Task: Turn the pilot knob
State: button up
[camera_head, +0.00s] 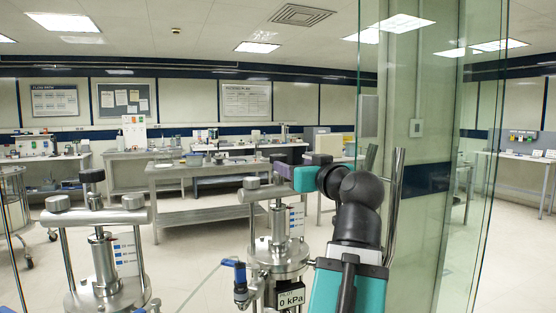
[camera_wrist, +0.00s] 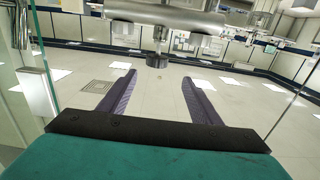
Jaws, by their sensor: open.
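The pilot column (camera_head: 278,258) stands upright at the centre bottom of the head view, marked by a "PILOT 0 kPa" display (camera_head: 290,297). A metal crossbar (camera_head: 258,193) tops it. The dark pilot knob (camera_head: 277,158) shows at its top, partly hidden by my gripper. In the wrist view, the knob (camera_wrist: 157,61) is a short black cylinder on a metal stem, beyond the fingertips and roughly centred between them. My gripper (camera_wrist: 158,77) is open, with its two purple fingers apart and nothing between them. In the head view its fingers are close beside the knob.
A similar column (camera_head: 104,262) with its own black knob (camera_head: 92,176) stands to the left. A blue-handled valve (camera_head: 239,272) is low beside the pilot column. A glass panel (camera_head: 405,150) rises close on the right. Metal benches (camera_head: 200,172) stand behind, with open floor between.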

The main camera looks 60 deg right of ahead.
aim_at(282, 159)
jog(key=shift+s+d, duration=0.15)
jog(key=shift+d, duration=0.05)
jog(key=p+x, duration=0.6)
jog(key=x, duration=0.1)
jog(key=shift+w+d+r, duration=0.1)
jog(key=shift+w+d, duration=0.15)
jog(key=shift+p+x, duration=0.6)
jog(key=shift+x, duration=2.4)
jog(key=shift+f, duration=0.2)
jog(key=c, duration=1)
